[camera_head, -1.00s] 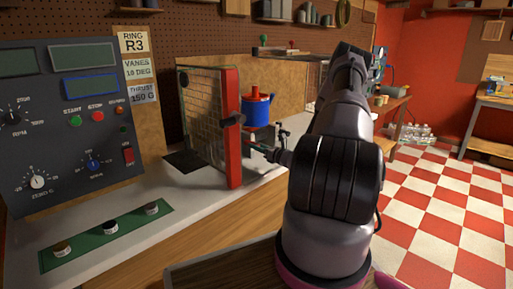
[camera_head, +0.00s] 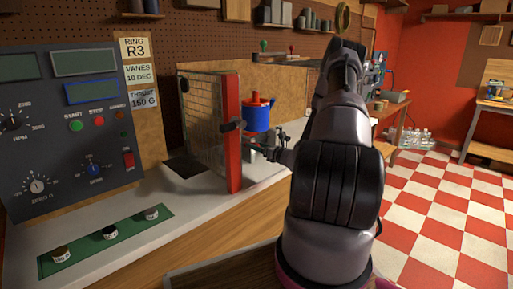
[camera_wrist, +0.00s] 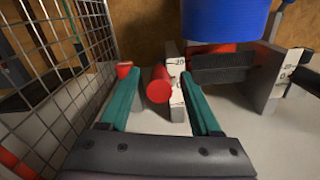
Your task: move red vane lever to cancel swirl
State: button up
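In the wrist view, a red cylindrical lever end (camera_wrist: 159,86) stands between the two teal fingers of my gripper (camera_wrist: 160,78). The gripper is open, with visible gaps on both sides of the red end. A white scale plate marked 20 (camera_wrist: 174,82) is just behind and right of it. The blue rotor duct (camera_wrist: 226,20) is above right. In the head view, the duct shows as a blue body with a red top (camera_head: 257,115), and my gripper (camera_head: 262,149) is small, low beside it and partly hidden. The lever cannot be made out there.
A wire mesh guard (camera_wrist: 72,60) stands close on the left of my gripper. Its red post (camera_head: 232,135) shows in the head view. A second scale plate (camera_wrist: 292,65) is at right. The control panel (camera_head: 70,130) and green tray (camera_head: 105,240) are at left.

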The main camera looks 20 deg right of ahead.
jog(key=v, duration=1)
jog(key=shift+s, duration=0.4)
jog(key=shift+d, duration=0.15)
